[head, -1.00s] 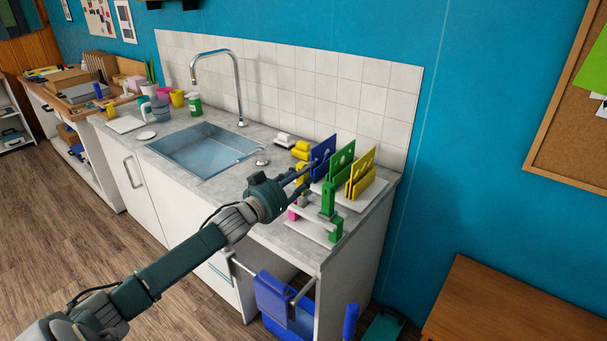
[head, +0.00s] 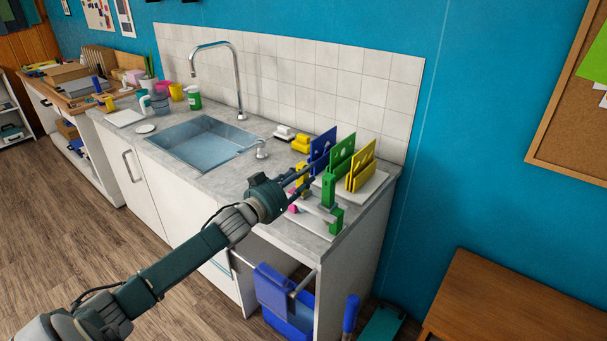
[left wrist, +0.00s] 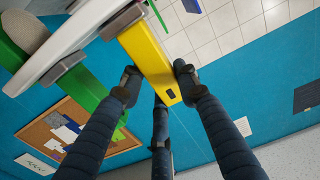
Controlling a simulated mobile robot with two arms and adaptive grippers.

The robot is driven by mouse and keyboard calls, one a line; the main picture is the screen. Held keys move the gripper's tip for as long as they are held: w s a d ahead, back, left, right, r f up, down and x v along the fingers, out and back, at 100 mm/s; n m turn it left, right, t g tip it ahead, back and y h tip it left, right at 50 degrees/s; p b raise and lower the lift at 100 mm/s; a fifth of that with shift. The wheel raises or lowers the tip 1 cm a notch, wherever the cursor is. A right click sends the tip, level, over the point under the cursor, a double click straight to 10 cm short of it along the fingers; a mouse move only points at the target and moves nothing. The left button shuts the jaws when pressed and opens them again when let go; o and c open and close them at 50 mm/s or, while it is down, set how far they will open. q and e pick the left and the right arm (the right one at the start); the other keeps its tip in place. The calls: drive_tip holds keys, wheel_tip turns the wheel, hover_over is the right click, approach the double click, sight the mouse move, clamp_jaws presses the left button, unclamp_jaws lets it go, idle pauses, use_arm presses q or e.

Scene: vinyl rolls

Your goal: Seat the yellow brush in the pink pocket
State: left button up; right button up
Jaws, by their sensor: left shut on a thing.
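My left gripper (head: 308,180) is over the counter at the front of the white holder (head: 316,217). In the left wrist view its fingers (left wrist: 158,82) are shut on the end of the yellow brush (left wrist: 147,52), which has a small dark mark. In the head view part of the yellow brush (head: 301,171) shows behind the fingers. A small pink part (head: 292,209), seemingly the pink pocket, sits at the holder's left end, just below the gripper. Whether the brush touches the pocket is hidden. My right gripper is not in view.
A green brush (head: 328,190) stands upright at the holder, close right of my fingers. Blue (head: 319,150), green (head: 341,153) and yellow (head: 360,172) boards stand behind.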

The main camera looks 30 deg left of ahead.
use_arm(q)
drive_tip(key=shift+f, duration=0.15)
drive_tip(key=o, duration=1.8)
drive_tip(key=s+p, duration=0.5)
drive_tip(key=s, duration=0.4)
drive_tip(key=shift+a+p, duration=0.3)
drive_tip(key=shift+p, duration=0.05)
idle(0.4)
